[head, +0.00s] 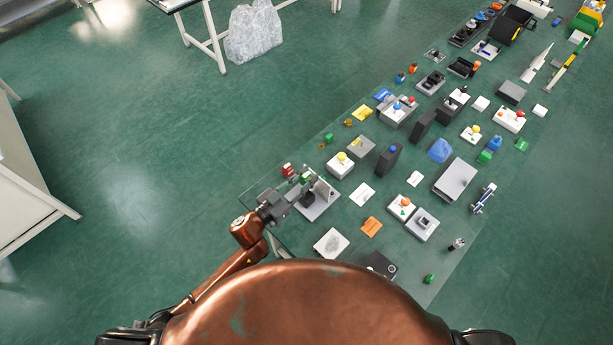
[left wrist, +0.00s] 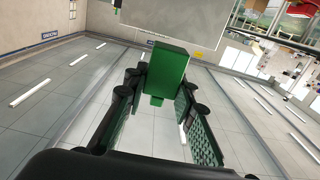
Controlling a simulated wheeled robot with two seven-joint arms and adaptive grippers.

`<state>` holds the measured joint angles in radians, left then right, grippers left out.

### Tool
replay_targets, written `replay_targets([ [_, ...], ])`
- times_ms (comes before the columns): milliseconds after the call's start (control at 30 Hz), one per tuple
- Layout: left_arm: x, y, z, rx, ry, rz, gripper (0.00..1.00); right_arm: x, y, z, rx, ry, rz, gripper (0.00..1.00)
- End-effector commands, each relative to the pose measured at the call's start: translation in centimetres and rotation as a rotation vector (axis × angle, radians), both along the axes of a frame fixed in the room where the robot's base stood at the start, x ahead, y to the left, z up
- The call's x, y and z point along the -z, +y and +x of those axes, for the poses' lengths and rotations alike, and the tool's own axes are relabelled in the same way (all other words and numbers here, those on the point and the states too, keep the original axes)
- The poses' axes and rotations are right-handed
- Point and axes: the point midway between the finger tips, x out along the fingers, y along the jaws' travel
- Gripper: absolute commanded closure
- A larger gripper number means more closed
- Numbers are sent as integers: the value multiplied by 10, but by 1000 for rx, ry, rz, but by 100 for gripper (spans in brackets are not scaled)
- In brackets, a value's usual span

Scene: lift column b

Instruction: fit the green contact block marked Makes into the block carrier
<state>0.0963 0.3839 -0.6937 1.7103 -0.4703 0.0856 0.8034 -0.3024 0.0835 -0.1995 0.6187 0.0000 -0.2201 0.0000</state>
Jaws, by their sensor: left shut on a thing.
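My left gripper (head: 291,196) is at the near left end of the spread of parts, beside a light grey bracket-like fixture (head: 318,204). In the left wrist view the gripper (left wrist: 160,92) is shut on a green block (left wrist: 168,66), with its dark fingers on both sides. The block also shows small in the head view (head: 305,179). No marking on it can be read. My right gripper is out of view.
A small red part (head: 288,170) stands close behind the gripper.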

Motion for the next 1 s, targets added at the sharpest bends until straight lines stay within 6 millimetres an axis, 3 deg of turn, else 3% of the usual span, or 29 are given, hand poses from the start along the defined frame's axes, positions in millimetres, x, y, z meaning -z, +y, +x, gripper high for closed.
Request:
replay_targets([
  [533,-1,2,-2,0,2,1,98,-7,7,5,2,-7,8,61],
  [1000,44,1,-2,-1,4,1,98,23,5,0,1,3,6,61],
])
